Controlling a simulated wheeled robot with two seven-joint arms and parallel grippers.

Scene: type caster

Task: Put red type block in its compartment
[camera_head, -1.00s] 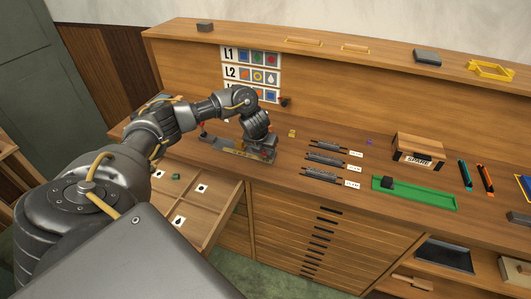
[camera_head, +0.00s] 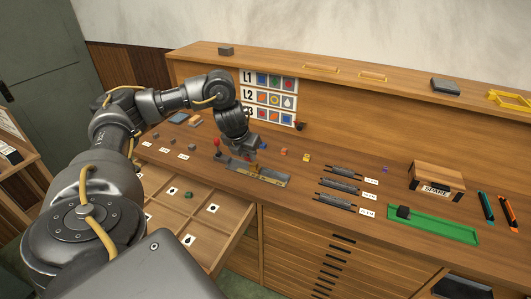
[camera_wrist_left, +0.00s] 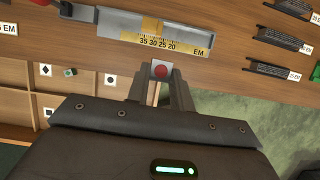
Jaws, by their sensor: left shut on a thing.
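My left gripper (camera_head: 242,150) is over the worktop, by the metal composing stick (camera_head: 258,174). In the left wrist view the gripper (camera_wrist_left: 160,82) is shut on the red type block (camera_wrist_left: 161,71), whose light end face carries a red round mark. In the head view the block is hidden by the gripper. The open drawer (camera_head: 222,236) below, at left, is divided into compartments with symbol cards. A green block (camera_head: 188,195) lies in one compartment and also shows in the left wrist view (camera_wrist_left: 69,72). My right gripper is not in view.
The composing stick (camera_wrist_left: 125,24) lies just ahead of the fingertips in the wrist view. Orange (camera_head: 284,152) and yellow (camera_head: 306,157) blocks stand on the worktop. Dark type lines (camera_head: 340,186), a green tray (camera_head: 440,227) and a wooden box (camera_head: 436,180) are to the right.

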